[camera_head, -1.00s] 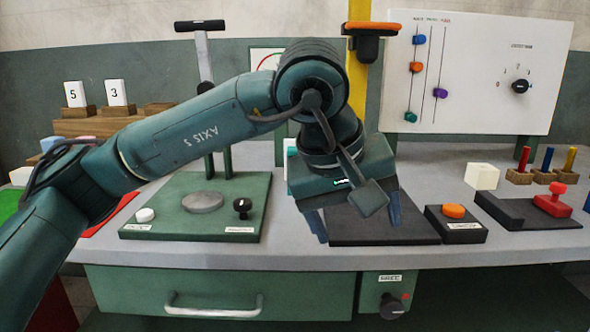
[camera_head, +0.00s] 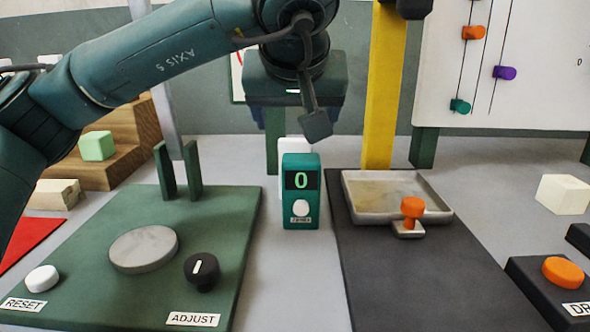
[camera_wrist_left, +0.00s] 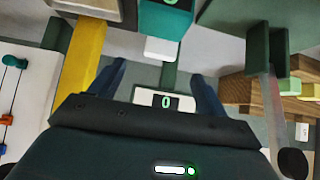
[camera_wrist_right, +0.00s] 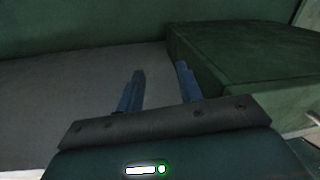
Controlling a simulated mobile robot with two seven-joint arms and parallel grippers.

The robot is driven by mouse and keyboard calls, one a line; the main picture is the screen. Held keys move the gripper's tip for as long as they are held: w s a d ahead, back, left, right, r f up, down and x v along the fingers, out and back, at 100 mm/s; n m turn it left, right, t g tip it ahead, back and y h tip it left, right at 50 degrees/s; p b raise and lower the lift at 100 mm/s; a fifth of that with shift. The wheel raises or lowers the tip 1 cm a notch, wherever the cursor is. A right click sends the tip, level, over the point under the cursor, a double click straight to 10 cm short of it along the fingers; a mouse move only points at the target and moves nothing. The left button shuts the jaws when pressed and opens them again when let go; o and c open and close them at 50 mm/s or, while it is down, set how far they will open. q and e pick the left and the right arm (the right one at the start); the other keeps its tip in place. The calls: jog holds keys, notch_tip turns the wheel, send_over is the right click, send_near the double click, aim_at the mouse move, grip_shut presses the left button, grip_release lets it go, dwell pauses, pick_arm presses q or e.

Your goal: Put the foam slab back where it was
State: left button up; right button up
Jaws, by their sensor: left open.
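I cannot clearly pick out the foam slab. The dark press base (camera_head: 420,265) bears a shallow grey tray (camera_head: 352,208) with a beige, stained inside and an orange-knobbed handle (camera_head: 412,210) at its front edge. The green press base (camera_head: 110,215) bears a round grey plate (camera_head: 144,249). My left gripper (camera_head: 296,125) is open behind the teal counter (camera_head: 302,190), which reads 0. In the left wrist view a white counter (camera_wrist_left: 165,102) shows between its fingers; I see no slab held. My right gripper (camera_wrist_right: 160,80) is open and empty, in the right wrist view only.
A yellow post (camera_head: 388,90) rises behind the tray. A green block (camera_head: 97,145) sits on wooden steps; a cream block (camera_head: 57,194) lies near them. A white block (camera_head: 563,195) stands at right. A black knob (camera_head: 202,270) and orange button (camera_head: 563,271) stand in front.

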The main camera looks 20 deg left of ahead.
aim_at(295, 140)
pick_arm(q)
jog(key=x, duration=0.4)
jog(key=shift+w+a+f+b, duration=0.1)
jog(key=shift+w+f+b, duration=0.15)
jog(key=shift+b, duration=0.15)
jog(key=b+x, duration=0.1)
jog(key=x, duration=0.4)
jog(key=shift+w+a+r+b, duration=0.1)
jog(key=shift+w+a+b, duration=0.1)
jog(key=shift+w+b, duration=0.1)
pick_arm(e)
jog(key=shift+s+a+n+t+y, duration=0.15)
jog(key=shift+a+n+t+y, duration=0.35)
jog(key=shift+y, duration=0.3)
pick_arm(q)
jog(key=shift+c, duration=0.6)
jog(key=shift+r, duration=0.15)
jog(key=c, duration=1)
